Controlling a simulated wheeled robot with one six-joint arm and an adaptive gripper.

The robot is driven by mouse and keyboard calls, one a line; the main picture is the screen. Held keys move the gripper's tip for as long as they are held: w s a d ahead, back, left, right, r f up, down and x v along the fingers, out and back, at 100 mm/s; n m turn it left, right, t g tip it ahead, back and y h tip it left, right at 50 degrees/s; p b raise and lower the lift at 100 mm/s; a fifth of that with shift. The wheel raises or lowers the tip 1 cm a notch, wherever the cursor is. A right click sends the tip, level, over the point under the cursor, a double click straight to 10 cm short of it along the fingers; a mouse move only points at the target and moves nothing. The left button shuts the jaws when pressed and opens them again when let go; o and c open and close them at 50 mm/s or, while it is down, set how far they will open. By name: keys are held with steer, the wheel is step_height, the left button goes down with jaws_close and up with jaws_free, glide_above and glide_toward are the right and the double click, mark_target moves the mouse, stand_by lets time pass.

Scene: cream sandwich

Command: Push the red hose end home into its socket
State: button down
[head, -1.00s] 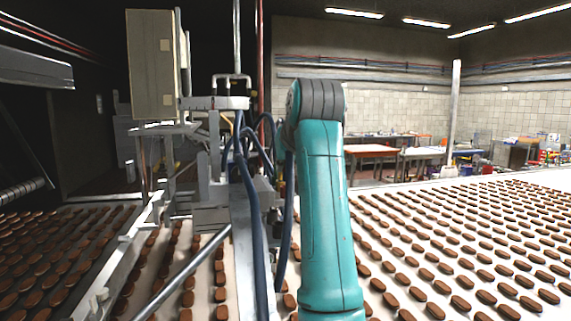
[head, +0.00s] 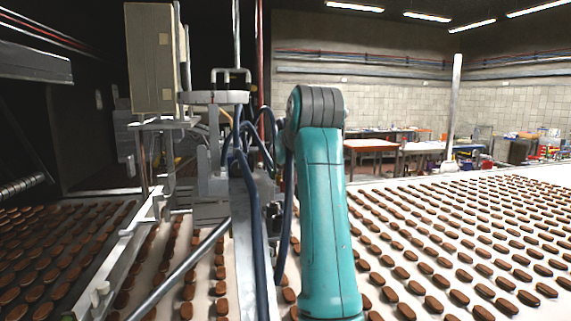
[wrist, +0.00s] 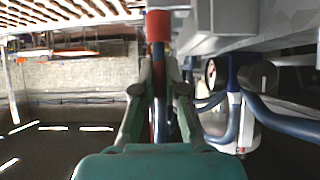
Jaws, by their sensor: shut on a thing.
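The red hose end (wrist: 158,26) stands out past my fingertips at the top of the wrist view. A thin red and blue length (wrist: 159,95) runs below it between the fingers. My gripper (wrist: 160,70) is shut on the hose, with one finger on each side. The red end reaches close to the picture's top edge, beside a grey metal housing (wrist: 225,30). I cannot make out the socket, or whether the red end touches anything. In the head view my teal arm hides the gripper and the hose end.
Blue hoses (head: 250,195) hang from the grey machine (head: 212,185), close to the left of my arm. A beige cabinet (head: 150,60) stands above it. Rows of brown biscuits (head: 430,240) cover the wide belt at right. Tables (head: 370,146) stand far back.

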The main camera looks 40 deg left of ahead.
steer(key=shift+f, duration=0.75)
steer(key=c, duration=1.2)
jaws_free()
steer(key=shift+o, duration=0.2)
steer(key=v, duration=1.2)
